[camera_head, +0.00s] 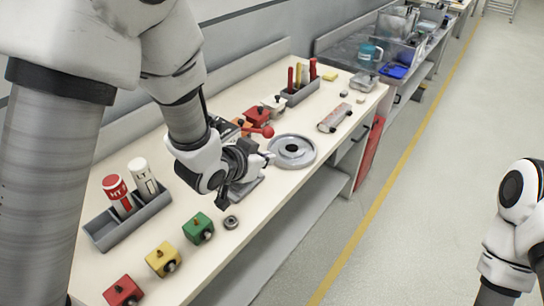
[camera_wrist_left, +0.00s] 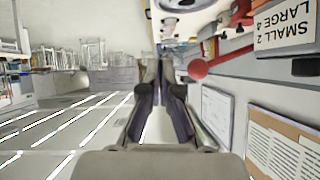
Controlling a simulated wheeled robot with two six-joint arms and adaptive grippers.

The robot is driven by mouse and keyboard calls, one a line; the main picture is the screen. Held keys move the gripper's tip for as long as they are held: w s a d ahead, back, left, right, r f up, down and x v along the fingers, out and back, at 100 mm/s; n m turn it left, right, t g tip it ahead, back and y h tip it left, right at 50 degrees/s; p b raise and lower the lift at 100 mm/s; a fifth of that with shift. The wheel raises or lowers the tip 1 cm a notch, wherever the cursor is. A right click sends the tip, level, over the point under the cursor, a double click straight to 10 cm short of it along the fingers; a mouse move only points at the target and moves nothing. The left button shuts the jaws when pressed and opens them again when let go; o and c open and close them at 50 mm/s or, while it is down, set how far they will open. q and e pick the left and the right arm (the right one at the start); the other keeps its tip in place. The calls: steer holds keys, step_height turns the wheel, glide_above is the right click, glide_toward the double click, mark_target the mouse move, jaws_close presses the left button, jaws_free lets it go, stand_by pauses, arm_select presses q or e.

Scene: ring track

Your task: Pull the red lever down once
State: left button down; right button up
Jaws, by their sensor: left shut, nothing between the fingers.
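The red lever (camera_head: 266,131) shows as a red ball knob on a short arm above the workbench, just beyond my left gripper. In the left wrist view the red ball (camera_wrist_left: 198,69) is right of the fingertips. My left gripper (camera_head: 267,159) is shut and empty, close to the knob on its near side; I see no grip on it. In the left wrist view its fingers (camera_wrist_left: 160,88) point forward. The lever's base is partly hidden behind my left wrist. My right arm shows at the right edge, but its gripper is out of the picture.
A round grey dish (camera_head: 292,151) lies right of the gripper. Green (camera_head: 198,228), yellow (camera_head: 163,259) and red (camera_head: 123,291) blocks stand at the near bench edge. A grey tray (camera_head: 104,238) holds two bottles. The floor aisle is clear.

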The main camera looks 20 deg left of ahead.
arm_select(q)
steer(key=v, duration=0.3)
steer(key=shift+s, duration=0.3)
arm_select(e)
steer(key=shift+w+a+f, duration=0.15)
steer(key=shift+w+f, duration=0.15)
steer(key=shift+f, duration=0.05)
arm_select(q)
steer(key=shift+s+r, duration=0.1)
